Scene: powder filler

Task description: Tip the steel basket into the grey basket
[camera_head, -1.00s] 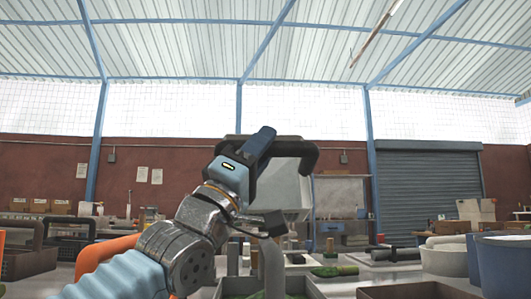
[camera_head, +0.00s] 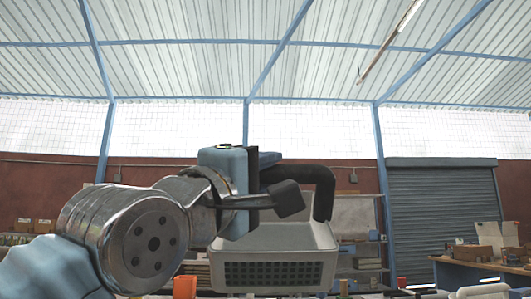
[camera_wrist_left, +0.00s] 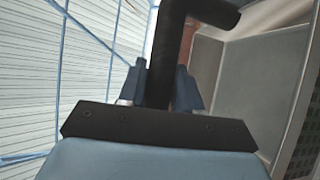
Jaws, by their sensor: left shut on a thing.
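My left gripper (camera_head: 272,188) is shut on the black handle (camera_head: 322,185) of the steel basket (camera_head: 275,240), a pale grey container with a dark mesh panel at its lower front. The basket hangs in the air, right of my left wrist. In the left wrist view the handle (camera_wrist_left: 163,65) runs between the gripper's fingers (camera_wrist_left: 168,88), and the basket's grey wall (camera_wrist_left: 255,75) shows at the right. I cannot see what is in it. The grey basket is not in view. My right gripper is not in view.
A desk (camera_head: 475,272) with boxes stands at the far right. A grey roller shutter (camera_head: 440,220) and a shelf (camera_head: 362,255) stand behind. An orange object (camera_head: 185,287) shows at the bottom. The work surface is largely below the view, and the air around the basket looks clear.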

